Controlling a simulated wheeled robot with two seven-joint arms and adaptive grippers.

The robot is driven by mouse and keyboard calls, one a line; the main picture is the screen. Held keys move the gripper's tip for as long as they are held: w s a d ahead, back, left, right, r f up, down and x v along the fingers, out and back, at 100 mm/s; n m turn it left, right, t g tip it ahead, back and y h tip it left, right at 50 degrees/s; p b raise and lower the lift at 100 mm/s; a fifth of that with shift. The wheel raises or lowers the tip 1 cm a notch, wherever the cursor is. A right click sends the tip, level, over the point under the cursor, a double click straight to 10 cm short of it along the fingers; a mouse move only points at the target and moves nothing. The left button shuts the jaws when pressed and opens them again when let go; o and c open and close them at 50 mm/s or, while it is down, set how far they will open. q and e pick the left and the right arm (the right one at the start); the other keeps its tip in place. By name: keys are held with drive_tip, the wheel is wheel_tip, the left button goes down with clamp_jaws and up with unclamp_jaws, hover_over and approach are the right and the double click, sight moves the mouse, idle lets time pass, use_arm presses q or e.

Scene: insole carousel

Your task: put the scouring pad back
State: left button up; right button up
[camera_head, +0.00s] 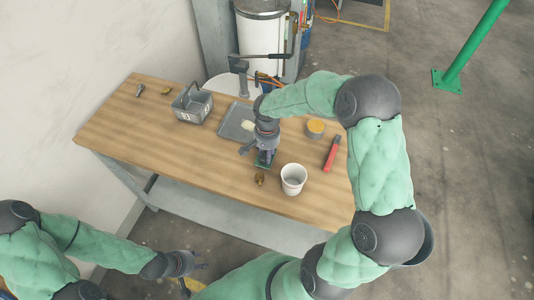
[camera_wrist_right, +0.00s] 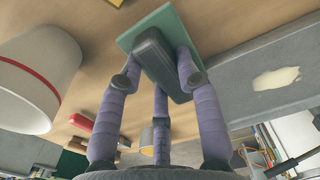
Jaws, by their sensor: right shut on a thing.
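The scouring pad (camera_head: 267,157) is a flat green pad with a dark grey block on it. It also shows in the right wrist view (camera_wrist_right: 133,38). My right gripper (camera_head: 263,148) is shut on it, with fingers on both sides of the grey block. The pad is just over or on the wooden table; I cannot tell whether it touches. A grey tray (camera_head: 232,124) with a cream patch (camera_wrist_right: 276,78) lies just behind the gripper. My left gripper (camera_head: 192,270) is away from the table at the lower left, its fingers apart and empty.
A white cup (camera_head: 293,181) and a small brown object (camera_head: 260,180) stand near the pad. A yellow-topped tin (camera_head: 316,127) and a red-handled tool (camera_head: 332,154) are to the right. A grey basket (camera_head: 192,106) stands left of the tray. The table's (camera_head: 145,129) left front is clear.

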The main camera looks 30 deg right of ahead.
drive_tip(key=shift+f, duration=0.1)
drive_tip(key=o, duration=1)
drive_tip(key=shift+r, duration=0.4)
wheel_tip(320, 180, up, 12)
drive_tip(key=shift+f+p, duration=0.2)
drive_tip(key=shift+p, duration=1.05)
